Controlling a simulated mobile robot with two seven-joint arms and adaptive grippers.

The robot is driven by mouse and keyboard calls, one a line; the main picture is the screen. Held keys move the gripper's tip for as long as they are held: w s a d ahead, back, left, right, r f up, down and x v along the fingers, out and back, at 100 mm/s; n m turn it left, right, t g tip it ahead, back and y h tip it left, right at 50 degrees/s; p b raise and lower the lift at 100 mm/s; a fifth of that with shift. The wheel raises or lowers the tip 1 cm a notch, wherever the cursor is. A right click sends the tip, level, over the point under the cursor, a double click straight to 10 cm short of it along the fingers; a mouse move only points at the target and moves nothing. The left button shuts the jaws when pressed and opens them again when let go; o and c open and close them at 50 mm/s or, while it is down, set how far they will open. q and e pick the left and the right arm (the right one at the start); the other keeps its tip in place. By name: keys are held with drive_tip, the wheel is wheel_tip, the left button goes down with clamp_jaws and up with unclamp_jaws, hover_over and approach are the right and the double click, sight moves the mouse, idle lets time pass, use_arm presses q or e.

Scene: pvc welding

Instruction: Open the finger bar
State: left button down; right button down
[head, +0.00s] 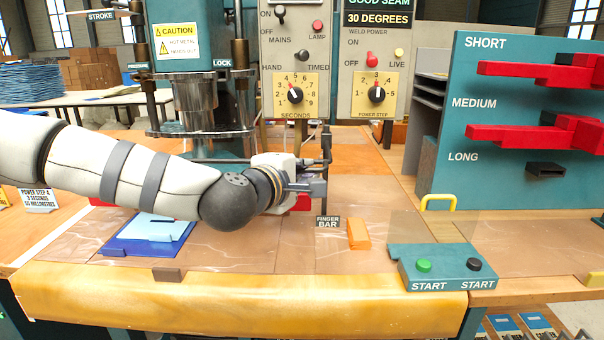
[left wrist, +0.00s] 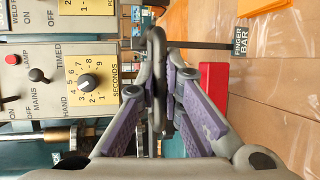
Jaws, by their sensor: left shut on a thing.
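My left arm reaches in from the left in the head view, with its left gripper (head: 312,187) above the orange table, behind the "FINGER BAR" label (head: 327,222). A dark upright part of the finger bar (head: 327,144) rises beside the fingertips. In the left wrist view, the purple-padded fingers of the gripper (left wrist: 162,92) are closed on a dark, rounded handle of the finger bar (left wrist: 156,50). The label also shows in the left wrist view (left wrist: 240,41). The fingers and arm partly hide the bar. My right gripper is out of view.
The control panel (head: 296,92) with dials stands behind the gripper. The press (head: 194,100) is behind my arm. A red block (left wrist: 213,90) lies close below the fingers. The start button box (head: 436,266) is at front right; a teal rack (head: 520,165) stands at right.

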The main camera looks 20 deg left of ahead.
use_arm(q)
drive_tip(key=c, duration=1.7)
unclamp_jaws()
drive_tip(key=shift+f, duration=0.1)
drive_tip(key=v, duration=1.2)
